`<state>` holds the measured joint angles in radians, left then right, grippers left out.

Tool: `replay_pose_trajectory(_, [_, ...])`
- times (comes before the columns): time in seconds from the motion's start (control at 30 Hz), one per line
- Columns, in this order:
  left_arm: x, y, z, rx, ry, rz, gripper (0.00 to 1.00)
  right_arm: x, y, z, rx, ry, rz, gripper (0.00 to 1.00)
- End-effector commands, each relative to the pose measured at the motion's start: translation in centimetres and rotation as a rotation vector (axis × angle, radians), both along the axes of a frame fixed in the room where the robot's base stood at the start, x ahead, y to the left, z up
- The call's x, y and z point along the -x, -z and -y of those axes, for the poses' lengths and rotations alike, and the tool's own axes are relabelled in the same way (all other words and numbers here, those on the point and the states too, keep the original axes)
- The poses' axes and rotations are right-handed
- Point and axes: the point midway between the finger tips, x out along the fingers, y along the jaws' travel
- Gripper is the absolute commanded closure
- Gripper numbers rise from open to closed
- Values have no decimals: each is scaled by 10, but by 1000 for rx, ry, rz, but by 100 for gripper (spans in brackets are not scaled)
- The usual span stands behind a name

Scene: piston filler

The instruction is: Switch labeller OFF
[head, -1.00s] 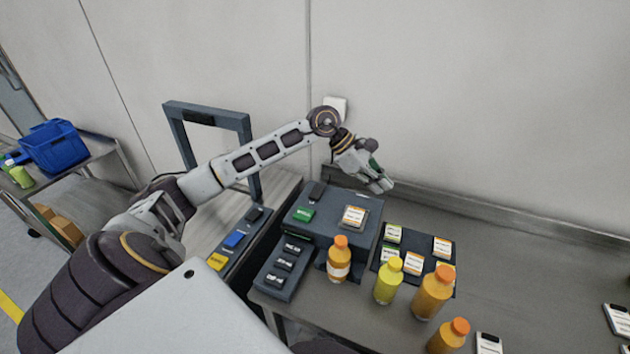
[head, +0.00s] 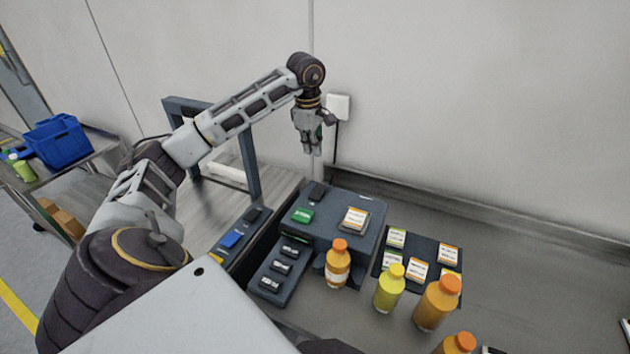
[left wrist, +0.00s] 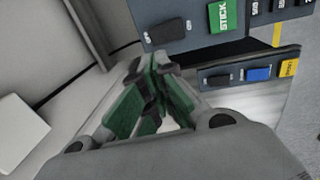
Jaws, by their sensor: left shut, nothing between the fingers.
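The labeller (head: 345,207) is a dark grey box on the bench. Its black rocker switch (head: 317,192) sits at the back left of its top, behind the green button (head: 302,215). In the left wrist view the switch (left wrist: 164,30) lies between small printed marks, beside the green STICK button (left wrist: 222,17); I cannot tell which way it is tipped. My left gripper (head: 313,153) is shut and empty, pointing down behind and above the switch, apart from it. Its green-padded fingers (left wrist: 148,78) also show in the left wrist view. My right gripper is not in view.
An orange bottle (head: 338,264) stands in front of the labeller, with a row of black buttons (head: 282,267) to the left. Several bottles and a label tray (head: 433,246) stand right. A grey frame (head: 250,165) rises left, near my left arm. A white wall box (head: 339,107) is behind.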

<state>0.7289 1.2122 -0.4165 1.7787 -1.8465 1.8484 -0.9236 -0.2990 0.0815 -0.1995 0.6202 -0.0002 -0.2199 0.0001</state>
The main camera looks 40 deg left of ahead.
Motion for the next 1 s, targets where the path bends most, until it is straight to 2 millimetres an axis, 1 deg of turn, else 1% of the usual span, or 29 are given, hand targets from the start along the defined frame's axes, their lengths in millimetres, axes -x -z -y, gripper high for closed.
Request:
replay_pose_trajectory(0.13, [2,-2,-5,-12,-5,-7,100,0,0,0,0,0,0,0])
replay_pose_trajectory(0.57, [1,1,-4,-10,-4,-6,100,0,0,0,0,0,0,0])
replay_pose_trajectory(0.77, [1,11,-4,-10,-4,-8,100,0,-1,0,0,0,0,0])
replay_pose_trajectory(1.0, [-2,31,-5,-10,-5,-9,100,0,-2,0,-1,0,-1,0])
